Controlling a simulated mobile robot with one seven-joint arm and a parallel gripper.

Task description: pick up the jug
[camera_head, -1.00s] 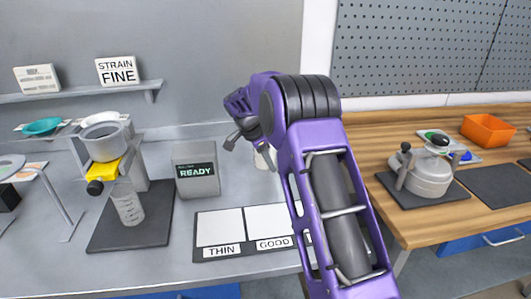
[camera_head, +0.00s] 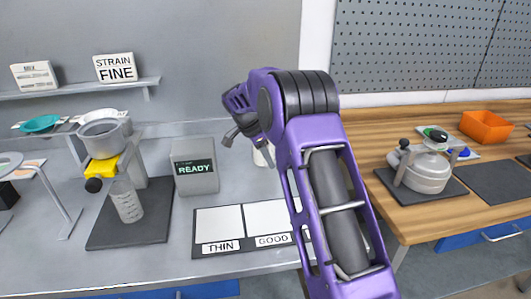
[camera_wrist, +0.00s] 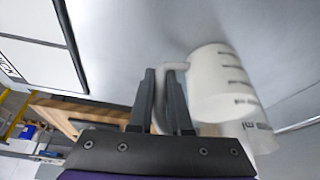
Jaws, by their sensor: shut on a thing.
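The jug (camera_wrist: 215,85) is white with dark measuring marks on its side. In the wrist view it is right of the fingers, and its handle passes between them. My gripper (camera_wrist: 161,85) is shut on that handle. In the head view, my arm hides most of the jug; only a small pale part (camera_head: 260,158) shows below the wrist, above the grey bench. I cannot tell whether the jug's base touches the bench.
A READY box (camera_head: 196,166) stands left of my wrist. A mat marked THIN and GOOD (camera_head: 222,247) lies in front. A stand with a strainer cup (camera_head: 103,133) is further left. A lidded pot (camera_head: 427,172) stands on the wooden counter (camera_head: 390,225) at right.

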